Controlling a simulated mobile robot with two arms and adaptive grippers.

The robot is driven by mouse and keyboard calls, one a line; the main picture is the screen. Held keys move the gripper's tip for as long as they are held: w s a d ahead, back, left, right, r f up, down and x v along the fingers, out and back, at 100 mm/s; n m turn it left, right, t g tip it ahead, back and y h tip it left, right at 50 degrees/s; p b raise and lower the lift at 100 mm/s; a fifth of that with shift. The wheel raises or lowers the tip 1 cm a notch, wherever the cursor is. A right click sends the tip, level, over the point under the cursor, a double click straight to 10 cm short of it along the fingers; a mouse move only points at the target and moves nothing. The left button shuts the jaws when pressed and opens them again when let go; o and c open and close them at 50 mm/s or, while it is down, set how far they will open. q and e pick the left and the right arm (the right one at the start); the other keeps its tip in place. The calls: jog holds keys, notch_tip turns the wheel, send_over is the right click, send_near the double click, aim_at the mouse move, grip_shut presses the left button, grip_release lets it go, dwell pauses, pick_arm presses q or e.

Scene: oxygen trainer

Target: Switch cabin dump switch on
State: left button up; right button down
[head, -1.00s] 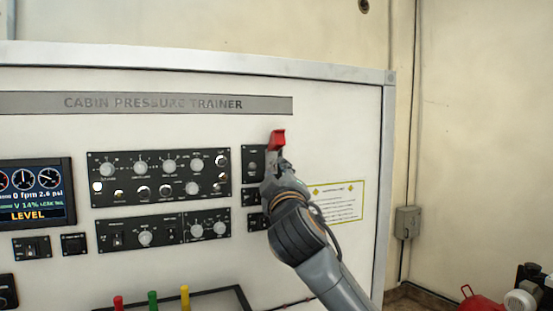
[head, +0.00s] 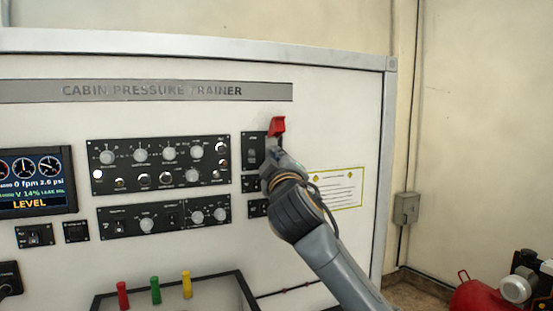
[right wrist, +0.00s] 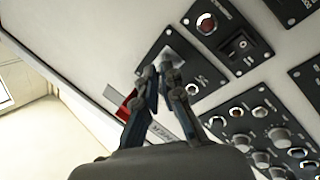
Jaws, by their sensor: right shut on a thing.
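The cabin dump switch sits on a small black panel at the right of the trainer's upper row. In the head view the panel (head: 252,150) is partly behind my right gripper (head: 273,150). A red guard (head: 277,126) stands raised just above the fingers; it also shows in the right wrist view (right wrist: 125,105), left of the fingers. In that view my right gripper (right wrist: 158,66) has its fingertips close together at the silver part of the switch panel (right wrist: 186,52), shut on the switch lever. The lever is mostly hidden between the fingers. My left gripper is out of view.
A large knob panel (head: 158,164) lies left of the switch panel, and a display (head: 32,182) is at far left. Small switch panels (head: 249,184) sit below the gripper. A tray (head: 200,282) with coloured posts is below. A yellow-edged notice (head: 345,190) is at right.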

jog(key=shift+r+n+g, duration=0.25)
jog(key=shift+r+g, duration=0.15)
jog(key=shift+g, duration=0.65)
jog(key=shift+r+n+g, duration=0.3)
jog(key=shift+r+g, duration=0.1)
jog(key=shift+g, duration=0.7)
jog(key=shift+r+n+g, duration=0.25)
jog(key=shift+r+g, duration=0.15)
jog(key=shift+g, duration=0.65)
jog(key=c, duration=1.5)
grip_release()
jog(key=shift+r, duration=0.1)
